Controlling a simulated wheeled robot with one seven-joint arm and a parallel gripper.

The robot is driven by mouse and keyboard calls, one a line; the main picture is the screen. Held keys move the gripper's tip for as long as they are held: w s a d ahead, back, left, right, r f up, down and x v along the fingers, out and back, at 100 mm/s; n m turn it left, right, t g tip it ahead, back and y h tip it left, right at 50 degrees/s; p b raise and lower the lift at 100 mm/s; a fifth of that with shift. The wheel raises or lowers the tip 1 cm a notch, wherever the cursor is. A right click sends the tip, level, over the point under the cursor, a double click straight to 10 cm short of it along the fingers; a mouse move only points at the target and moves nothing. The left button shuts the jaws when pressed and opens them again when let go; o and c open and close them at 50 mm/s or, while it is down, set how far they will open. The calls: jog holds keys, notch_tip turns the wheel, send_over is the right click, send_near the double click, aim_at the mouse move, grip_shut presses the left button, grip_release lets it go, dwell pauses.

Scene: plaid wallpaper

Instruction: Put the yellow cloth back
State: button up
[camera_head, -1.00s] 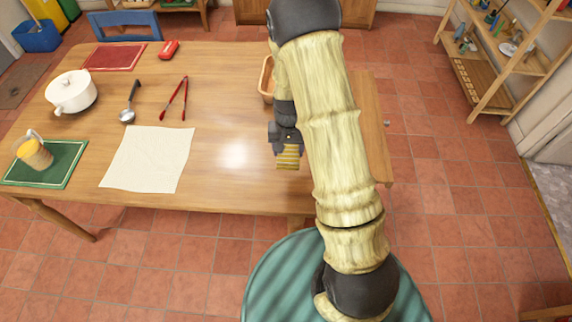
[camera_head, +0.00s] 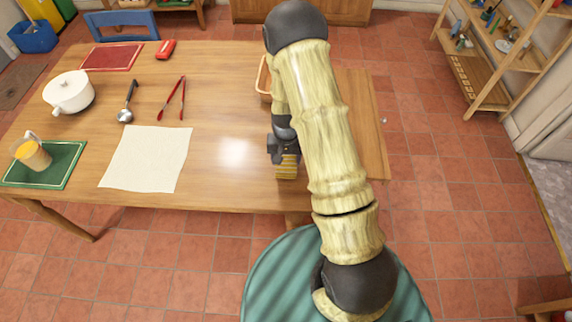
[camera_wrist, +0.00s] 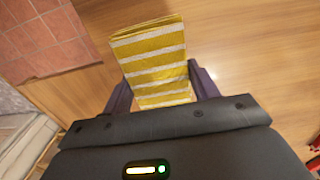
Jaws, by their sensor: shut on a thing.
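The yellow cloth (camera_wrist: 150,55) is folded, with white stripes. It sits between the two fingers of my gripper (camera_wrist: 163,92) in the wrist view, and the gripper is shut on it. In the head view the cloth (camera_head: 288,166) shows below my gripper (camera_head: 284,152), over the right part of the wooden table near its front edge. Whether the cloth touches the tabletop I cannot tell. My arm hides part of the table's right side.
A wooden tray or basket (camera_head: 264,80) stands partly behind my arm. A white cloth (camera_head: 147,158), red tongs (camera_head: 174,99), a ladle (camera_head: 127,103), a white pot (camera_head: 69,92) and a green mat (camera_head: 66,158) with a jar (camera_head: 33,154) lie to the left. The table between is clear.

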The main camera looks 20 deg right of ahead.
aim_at(286, 165)
jog(key=shift+f, duration=0.1)
jog(key=shift+f+p, duration=0.3)
jog(key=shift+f, duration=1.65)
jog(key=shift+f, duration=0.1)
jog(key=shift+f, duration=0.1)
jog(key=o, duration=1)
notch_tip(286, 165, up, 11)
jog(key=shift+r+b, duration=0.15)
jog(key=shift+b, duration=0.65)
jog(key=shift+r, duration=0.55)
